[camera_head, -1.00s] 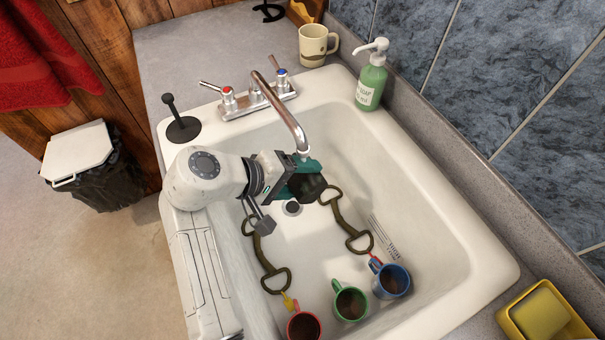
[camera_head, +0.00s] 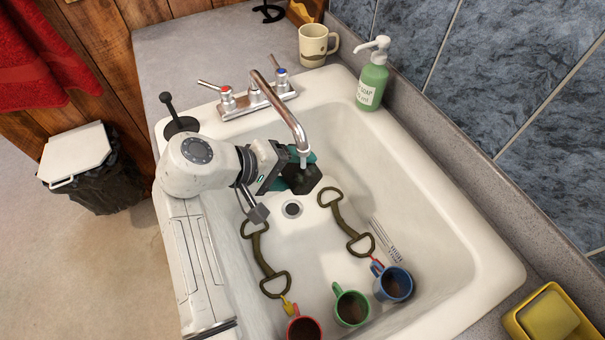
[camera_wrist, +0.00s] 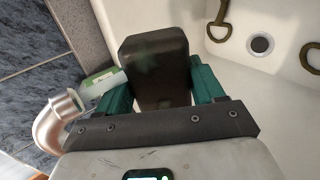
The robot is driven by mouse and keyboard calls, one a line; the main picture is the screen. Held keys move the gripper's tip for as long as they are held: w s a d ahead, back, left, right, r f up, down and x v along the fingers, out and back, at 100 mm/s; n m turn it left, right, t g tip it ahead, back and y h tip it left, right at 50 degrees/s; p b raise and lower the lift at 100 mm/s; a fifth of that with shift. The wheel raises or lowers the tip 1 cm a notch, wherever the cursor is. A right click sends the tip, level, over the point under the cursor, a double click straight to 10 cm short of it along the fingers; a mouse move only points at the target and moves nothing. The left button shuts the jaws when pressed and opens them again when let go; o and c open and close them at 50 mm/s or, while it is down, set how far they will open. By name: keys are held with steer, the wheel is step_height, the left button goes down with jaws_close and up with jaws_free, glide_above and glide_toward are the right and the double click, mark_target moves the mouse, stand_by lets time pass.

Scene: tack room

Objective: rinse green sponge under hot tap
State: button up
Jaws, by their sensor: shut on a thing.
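My gripper (camera_head: 297,172) is in the sink, just below the spout of the chrome tap (camera_head: 283,104). Its teal fingers are shut on a dark, blackish-brown block, the sponge (camera_head: 304,181), which does not look clearly green. In the wrist view the sponge (camera_wrist: 155,75) stands between both fingers, with the spout (camera_wrist: 55,122) at left. The tap has a red-marked hot handle (camera_head: 227,98) at left and a blue-marked one (camera_head: 280,76) at right. I cannot tell whether water runs.
The white sink (camera_head: 440,215) holds two metal bits (camera_head: 345,225) (camera_head: 262,262) and red, green (camera_head: 350,306) and blue (camera_head: 393,284) mugs. A soap bottle (camera_head: 371,82) and beige mug (camera_head: 313,45) stand behind. A yellow tray (camera_head: 577,333) is at lower right.

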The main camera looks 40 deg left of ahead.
steer(key=shift+w+d+p, duration=0.25)
steer(key=shift+d+p, duration=0.25)
steer(key=shift+d, duration=0.1)
steer(key=shift+w+d+p, duration=0.25)
steer(key=shift+d+p, duration=0.25)
steer(key=shift+d, duration=0.05)
stand_by(0.3)
steer(key=shift+s+a, duration=0.25)
steer(key=shift+s, duration=0.4)
steer(key=shift+s+a, duration=0.25)
steer(key=shift+s, duration=0.35)
steer(key=shift+s+a+p, duration=0.15)
steer(key=shift+s+p, duration=0.2)
steer(key=shift+s, duration=0.1)
steer(key=shift+w+d, duration=0.2)
steer(key=shift+w, duration=0.3)
stand_by(0.5)
steer(key=shift+w+d, duration=0.1)
steer(key=shift+w, duration=0.25)
steer(key=shift+p, duration=0.3)
